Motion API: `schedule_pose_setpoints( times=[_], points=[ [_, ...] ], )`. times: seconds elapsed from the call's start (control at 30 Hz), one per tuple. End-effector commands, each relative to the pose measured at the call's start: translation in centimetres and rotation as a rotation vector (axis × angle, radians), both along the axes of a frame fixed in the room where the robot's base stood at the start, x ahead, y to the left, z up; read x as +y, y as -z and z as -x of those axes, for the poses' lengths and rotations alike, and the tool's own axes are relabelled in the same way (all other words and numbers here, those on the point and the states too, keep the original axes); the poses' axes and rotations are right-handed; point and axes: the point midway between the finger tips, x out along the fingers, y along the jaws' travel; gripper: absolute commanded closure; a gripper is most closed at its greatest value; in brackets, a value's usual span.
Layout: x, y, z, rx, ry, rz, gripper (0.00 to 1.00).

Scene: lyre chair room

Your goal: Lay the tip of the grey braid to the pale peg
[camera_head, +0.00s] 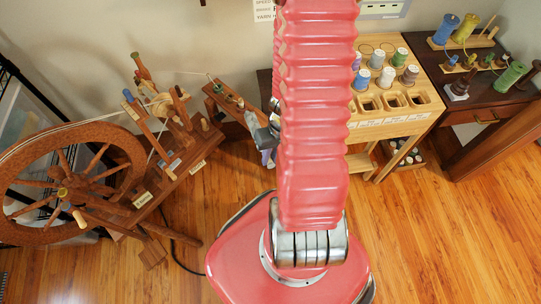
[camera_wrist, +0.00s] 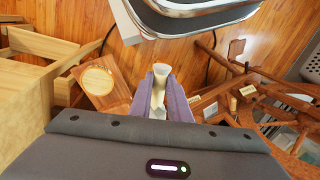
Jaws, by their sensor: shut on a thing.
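My gripper (camera_wrist: 159,100) has two purple-grey fingers closed on a pale cream piece (camera_wrist: 160,71) with a flared top. I cannot tell from the wrist view whether this piece is part of the grey braid. In the head view my gripper (camera_head: 268,157) is partly hidden behind my red arm, left of the light wooden spool table, and what it holds cannot be made out. I cannot pick out a grey braid for certain. Bare pale pegs (camera_head: 491,25) stand on a board at the upper right, beside a blue and an olive spool.
A brown spinning wheel (camera_head: 72,126) stands at the left. The light wooden table (camera_head: 426,72) holds several spools, and a dark table (camera_head: 487,107) stands right of it. A wooden board with a round pale disc (camera_wrist: 98,82) is left of the fingers. The front right floor is clear.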

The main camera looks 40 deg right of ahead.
Motion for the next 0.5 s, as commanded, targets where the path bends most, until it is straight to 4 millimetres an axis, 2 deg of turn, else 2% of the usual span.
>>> schedule_pose_setpoints(
  times=[0.5],
  points=[
    [-0.15, 0.0, -0.05, -0.001, -0.031, 0.0, 1.0]
  ],
)
